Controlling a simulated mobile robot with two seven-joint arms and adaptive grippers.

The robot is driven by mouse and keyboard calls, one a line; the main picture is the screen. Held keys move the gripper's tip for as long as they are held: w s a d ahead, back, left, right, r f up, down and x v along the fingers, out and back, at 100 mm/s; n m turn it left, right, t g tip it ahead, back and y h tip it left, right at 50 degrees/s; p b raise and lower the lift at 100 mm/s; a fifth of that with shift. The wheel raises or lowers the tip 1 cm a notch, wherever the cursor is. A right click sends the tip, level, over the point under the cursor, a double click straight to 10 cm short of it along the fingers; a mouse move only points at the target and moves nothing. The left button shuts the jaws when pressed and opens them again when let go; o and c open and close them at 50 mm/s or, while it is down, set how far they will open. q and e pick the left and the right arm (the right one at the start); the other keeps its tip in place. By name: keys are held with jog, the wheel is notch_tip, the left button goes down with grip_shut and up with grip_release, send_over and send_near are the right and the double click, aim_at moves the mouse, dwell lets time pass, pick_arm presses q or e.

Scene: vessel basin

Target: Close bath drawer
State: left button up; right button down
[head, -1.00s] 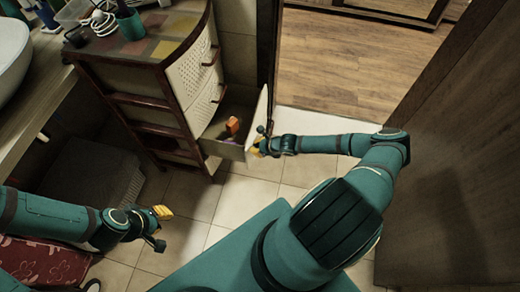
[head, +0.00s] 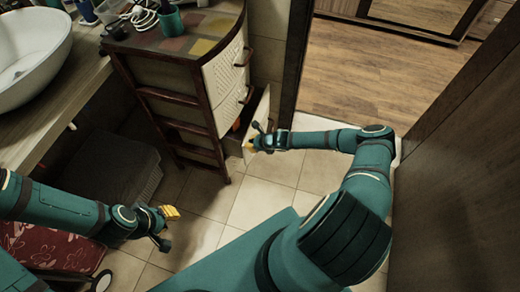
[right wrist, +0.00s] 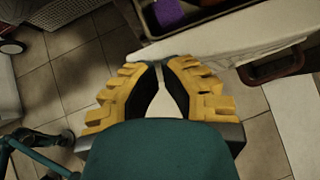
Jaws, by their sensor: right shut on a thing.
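My right gripper (head: 250,146) is at the drawer's front panel, low near the floor. In the right wrist view the yellow fingers (right wrist: 160,68) are shut on the edge of the white drawer front (right wrist: 235,38), and a purple item (right wrist: 170,12) shows inside the drawer. My left gripper (head: 168,226) hangs over the floor at lower left, away from the drawer; its jaw gap is unclear.
A wash basin (head: 35,50) on a wooden counter is at upper left. A teal cup (head: 170,20) and cables stand on the cabinet. A dark wooden door (head: 460,170) is on the right. Tiled floor before the cabinet is bare.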

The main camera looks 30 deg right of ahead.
aim_at(239, 142)
pick_arm(q)
jog(key=shift+w+a+f, duration=0.2)
jog(key=shift+w, duration=0.2)
pick_arm(e)
jog(key=shift+w+a+f, duration=0.1)
jog(key=shift+w+a, duration=0.85)
jog(key=shift+w, duration=0.2)
jog(key=shift+w+a, duration=0.9)
jog(key=shift+w, duration=0.25)
jog(key=shift+d, duration=0.1)
